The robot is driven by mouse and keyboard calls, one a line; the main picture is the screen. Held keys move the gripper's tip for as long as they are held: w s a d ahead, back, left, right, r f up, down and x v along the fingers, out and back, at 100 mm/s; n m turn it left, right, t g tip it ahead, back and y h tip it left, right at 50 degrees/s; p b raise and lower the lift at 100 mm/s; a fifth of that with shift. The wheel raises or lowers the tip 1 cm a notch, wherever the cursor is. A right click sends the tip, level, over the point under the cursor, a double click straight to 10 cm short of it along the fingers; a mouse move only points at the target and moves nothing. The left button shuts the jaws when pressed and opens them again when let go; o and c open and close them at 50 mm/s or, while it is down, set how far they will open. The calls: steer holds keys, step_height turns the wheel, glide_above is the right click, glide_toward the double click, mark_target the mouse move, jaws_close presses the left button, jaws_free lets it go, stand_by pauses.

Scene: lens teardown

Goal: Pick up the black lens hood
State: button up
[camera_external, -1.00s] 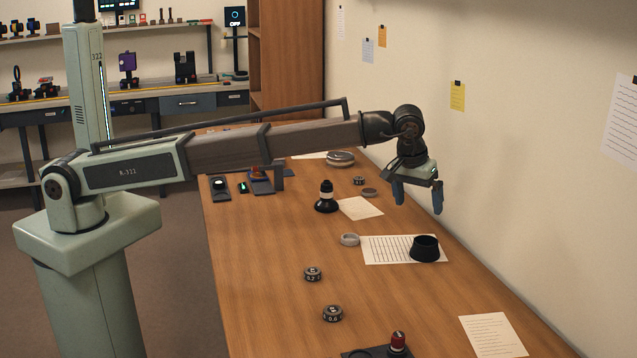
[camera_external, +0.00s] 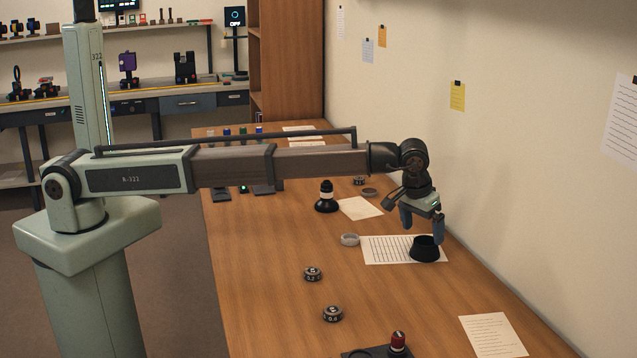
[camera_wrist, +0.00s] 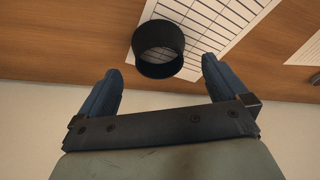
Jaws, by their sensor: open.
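The black lens hood (camera_external: 425,250) is a short dark ring standing on the right end of a lined white sheet (camera_external: 385,250). In the wrist view the hood (camera_wrist: 158,48) shows its hollow inside and lies just beyond the fingertips, roughly centred between them. My gripper (camera_external: 422,229) is open and empty, its blue fingers pointing down close above the hood. In the wrist view my gripper (camera_wrist: 162,66) has its two fingers spread wider than the hood. I cannot tell whether a finger touches the hood in the external view.
A grey ring (camera_external: 350,240) lies at the sheet's left edge. A black and white part (camera_external: 326,197) stands behind it. Two numbered dials (camera_external: 313,274) (camera_external: 333,314) and a red-topped part (camera_external: 398,341) are nearer the front. The wall runs along the table's right side.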

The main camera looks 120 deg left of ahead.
mark_target(426, 242)
steer(key=shift+x, duration=2.65)
steer(key=shift+w+a, duration=0.15)
steer(key=shift+c, duration=0.5)
steer(key=c, duration=0.8)
